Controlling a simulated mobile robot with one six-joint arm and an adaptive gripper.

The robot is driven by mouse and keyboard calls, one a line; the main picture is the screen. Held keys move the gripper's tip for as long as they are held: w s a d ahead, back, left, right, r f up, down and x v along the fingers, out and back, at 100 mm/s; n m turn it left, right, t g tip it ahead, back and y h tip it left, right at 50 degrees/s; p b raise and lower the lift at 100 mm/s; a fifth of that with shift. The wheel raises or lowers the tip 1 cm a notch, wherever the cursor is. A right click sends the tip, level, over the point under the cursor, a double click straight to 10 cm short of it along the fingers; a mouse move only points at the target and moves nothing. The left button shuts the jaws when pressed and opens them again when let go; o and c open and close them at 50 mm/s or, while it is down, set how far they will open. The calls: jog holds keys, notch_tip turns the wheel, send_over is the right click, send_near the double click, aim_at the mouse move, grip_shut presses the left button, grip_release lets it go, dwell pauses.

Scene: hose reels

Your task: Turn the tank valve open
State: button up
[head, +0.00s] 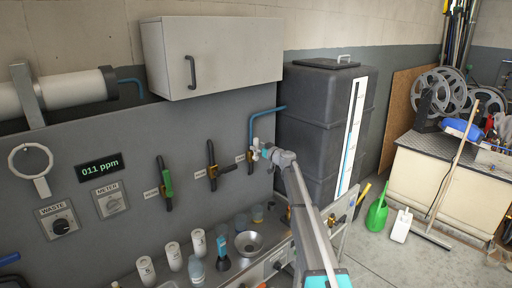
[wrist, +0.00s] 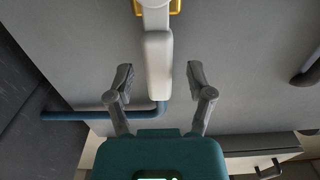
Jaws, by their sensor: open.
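The tank valve's pale lever (wrist: 158,65) hangs from a brass fitting (wrist: 158,7) in the wrist view. My gripper (wrist: 160,76) is open, with one finger on each side of the lever and a visible gap to both. Whether the lever is at the fingers' depth is hard to tell. In the head view my gripper (head: 262,151) is at the wall panel by the tank and hides most of this valve. The dark tank (head: 308,120) with a level strip stands just right of it. A blue pipe (head: 251,122) runs from the tank down to the valve.
Two other valves, one green-handled (head: 165,183) and one black-handled (head: 211,165), are on the panel to the left. A wall cabinet (head: 215,55) hangs above.

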jog(key=v, duration=1)
jog(key=s+a+f+g+h, duration=0.1)
jog(key=s+a+f+g, duration=0.2)
jog(key=s, duration=0.5)
jog(key=s+a+f+m+g+h, duration=0.1)
jog(key=s+a+f+g, duration=0.15)
jog(key=s+f, duration=0.45)
jog(key=s+a+f+g+h, duration=0.1)
jog(key=s+a+f+g, duration=0.2)
jog(key=s, duration=0.7)
jog(key=s+d+f+m+g+h, duration=0.2)
jog(key=s, duration=0.5)
jog(key=s+d+f+m+g+h, duration=0.1)
jog(key=s+d+m+g+h, duration=0.1)
jog(key=s, duration=0.6)
jog(key=s+d+f+m+g+h, duration=0.2)
jog(key=s+d+h, duration=0.1)
jog(key=s, duration=0.5)
jog(key=shift+s+d+f+h, duration=0.2)
jog(key=shift+d+f+h, duration=0.1)
jog(key=shift+d, duration=0.35)
